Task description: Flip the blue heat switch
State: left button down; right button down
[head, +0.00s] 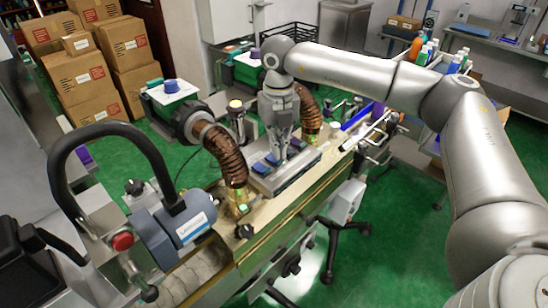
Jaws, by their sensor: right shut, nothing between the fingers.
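A grey control box (287,177) sits on the machine's long bed, between two brown ribbed hoses. Blue switches show on its top, one left of the gripper (263,163) and one to the right (299,143). I cannot tell from here which one is the heat switch or how either is set. My right gripper (281,155) points down over the box, its fingers shut and empty, close to the blue switches. I cannot tell whether the fingertips touch one. The fingers and wrist hide part of the box top. My left gripper is not in view.
A brown ribbed hose (226,153) stands just left of the box, and another (308,112) behind it. A blue-grey motor unit (182,222) with a black curved tube is at the front left. Cardboard boxes (82,83) are stacked at the back left.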

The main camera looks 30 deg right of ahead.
jog(key=shift+f+b, duration=0.8)
jog(key=shift+f, duration=0.35)
dwell(0.4)
jog(key=shift+r, duration=0.1)
jog(key=shift+r+p, duration=2.1)
jog(key=shift+r, duration=1.35)
